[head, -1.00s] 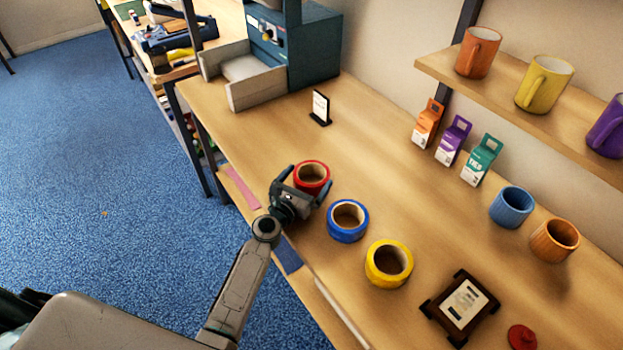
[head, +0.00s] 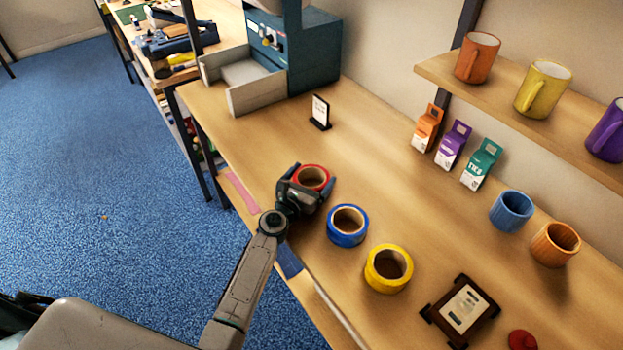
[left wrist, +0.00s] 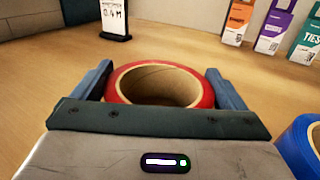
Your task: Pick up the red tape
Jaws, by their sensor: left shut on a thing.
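The red tape (head: 312,177) is a roll with a brown core on the wooden table, behind the blue tape (head: 347,225). My left gripper (head: 308,183) is shut on the red tape, with one finger on each side of it. In the left wrist view the red tape (left wrist: 160,84) sits between the two blue-grey fingers (left wrist: 160,85), and its lower front is hidden by the gripper body. I cannot tell whether the roll is clear of the table. My right gripper is not in view.
The yellow tape (head: 388,268) and a dark framed stand (head: 461,306) are to the right. A small sign (head: 320,112) stands behind the red tape. A teal machine (head: 300,50) is at the back. Several boxes and mugs line the wall side. The table's middle is clear.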

